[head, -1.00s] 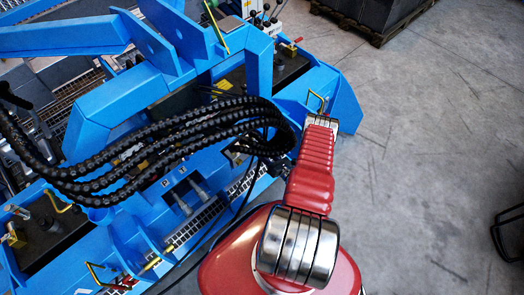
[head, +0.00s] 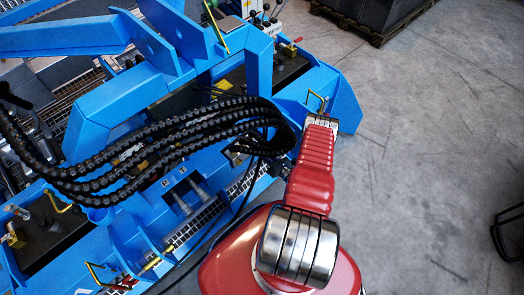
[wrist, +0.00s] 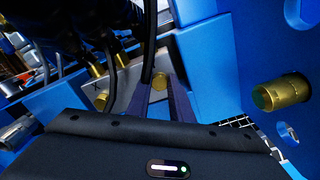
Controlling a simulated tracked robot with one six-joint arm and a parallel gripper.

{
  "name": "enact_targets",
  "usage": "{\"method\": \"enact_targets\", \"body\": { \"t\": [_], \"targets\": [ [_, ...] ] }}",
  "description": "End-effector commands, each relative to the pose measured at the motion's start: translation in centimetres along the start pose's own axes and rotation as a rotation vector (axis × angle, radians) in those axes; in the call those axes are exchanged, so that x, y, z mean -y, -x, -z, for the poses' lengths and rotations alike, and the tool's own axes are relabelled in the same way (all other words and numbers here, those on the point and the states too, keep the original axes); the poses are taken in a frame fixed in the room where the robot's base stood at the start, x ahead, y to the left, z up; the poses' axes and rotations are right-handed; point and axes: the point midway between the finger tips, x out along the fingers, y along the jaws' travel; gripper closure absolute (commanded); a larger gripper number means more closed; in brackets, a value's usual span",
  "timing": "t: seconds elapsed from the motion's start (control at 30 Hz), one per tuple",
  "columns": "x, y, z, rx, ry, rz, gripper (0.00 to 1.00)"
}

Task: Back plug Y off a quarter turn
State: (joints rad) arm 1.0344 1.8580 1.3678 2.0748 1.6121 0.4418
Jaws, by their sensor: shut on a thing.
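In the wrist view, my gripper (wrist: 161,96) reaches away over the dark wrist body with its two dark fingers close together. They are shut on a plug, taken as plug Y; a black hose (wrist: 149,40) runs down to it. A small brass part (wrist: 160,80) shows between the fingertips. The plug's body is mostly hidden by the fingers, and no Y mark is readable. The pale plate (wrist: 131,72) behind carries an X mark on its left. In the head view the gripper is hidden behind my red arm and the hoses.
Brass-ended hoses (wrist: 122,60) hang close left of the fingers in the wrist view. A large brass fitting (wrist: 279,93) sticks out at the right beside blue frame walls. In the head view, thick black hoses (head: 150,150) arch over the blue frame; grey floor (head: 430,150) is open at the right.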

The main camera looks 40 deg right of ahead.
Motion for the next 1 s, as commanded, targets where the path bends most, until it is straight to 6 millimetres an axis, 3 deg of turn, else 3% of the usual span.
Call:
{"method": "enact_targets", "body": {
  "t": [0.47, 1.0],
  "targets": [
    [0.11, 0.02, -0.05, 0.001, 0.206, 0.008, 1.0],
    [-0.14, 0.02, 0.08, -0.001, 0.7, 0.008, 1.0]
  ]
}}
